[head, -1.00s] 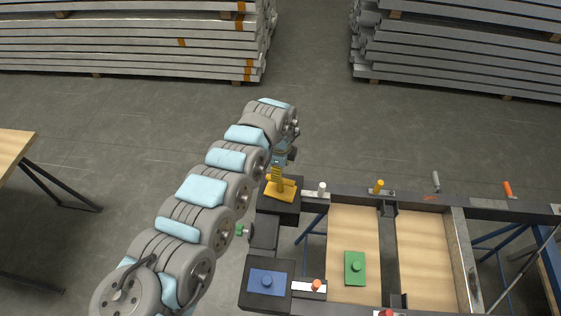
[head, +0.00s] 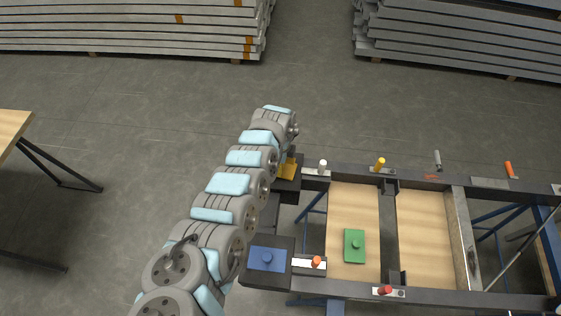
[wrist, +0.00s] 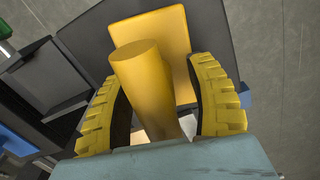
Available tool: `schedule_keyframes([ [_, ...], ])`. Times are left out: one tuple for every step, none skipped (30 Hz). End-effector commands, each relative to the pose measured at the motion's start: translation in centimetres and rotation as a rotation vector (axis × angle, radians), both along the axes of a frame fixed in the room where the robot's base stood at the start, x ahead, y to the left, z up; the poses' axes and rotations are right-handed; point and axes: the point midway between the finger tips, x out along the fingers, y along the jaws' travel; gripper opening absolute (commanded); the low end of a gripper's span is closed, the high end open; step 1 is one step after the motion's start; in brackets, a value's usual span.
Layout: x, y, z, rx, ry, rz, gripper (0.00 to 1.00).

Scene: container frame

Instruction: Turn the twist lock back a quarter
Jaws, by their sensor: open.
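The yellow twist lock (head: 288,168) sits on the dark corner block of the frame at the left. In the head view only part of its yellow plate shows beside my arm. In the wrist view its thick yellow post (wrist: 147,82) stands between the two yellow ribbed fingers of my gripper (wrist: 159,72), with its yellow plate (wrist: 160,35) behind. The fingers are open, one on each side of the post. Whether either finger touches the post is hard to tell. My arm hides the gripper in the head view.
A blue plate with a knob (head: 267,259) lies on the near corner block. A green plate (head: 354,246) lies on the wooden panel. White (head: 323,168), yellow (head: 381,164), orange (head: 316,262) and red (head: 387,290) pegs stand along the frame. A wooden table (head: 14,130) is at far left.

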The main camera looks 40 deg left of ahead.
Motion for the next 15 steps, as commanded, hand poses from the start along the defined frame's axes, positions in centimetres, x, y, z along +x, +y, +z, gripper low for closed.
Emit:
schedule_keyframes([
  [0.02, -0.01, -0.04, 0.000, 0.000, 0.000, 0.56],
  [0.00, -0.01, -0.04, 0.000, 0.000, 0.000, 0.56],
  [0.01, 0.00, -0.04, 0.000, 0.000, 0.000, 0.56],
  [0.00, 0.00, -0.04, 0.000, 0.000, 0.000, 0.56],
  [0.00, 0.00, -0.04, 0.000, 0.000, 0.000, 0.56],
  [-0.01, 0.00, -0.04, 0.000, 0.000, 0.000, 0.56],
  [-0.01, 0.00, -0.04, 0.000, 0.000, 0.000, 0.56],
  [0.00, 0.00, -0.03, 0.000, 0.000, 0.000, 0.53],
  [-0.01, 0.00, -0.04, 0.000, 0.000, 0.000, 0.42],
  [-0.01, 0.00, -0.04, 0.000, 0.000, 0.000, 0.33],
  [-0.01, 0.00, -0.04, 0.000, 0.000, 0.000, 0.24],
  [-0.01, 0.00, -0.04, 0.000, 0.000, 0.000, 0.13],
  [-0.02, 0.00, -0.05, 0.000, 0.000, 0.000, 0.04],
  [-0.02, 0.00, -0.04, 0.000, 0.000, 0.000, 0.00],
  [-0.02, 0.00, -0.04, 0.000, 0.000, 0.000, 0.00],
])
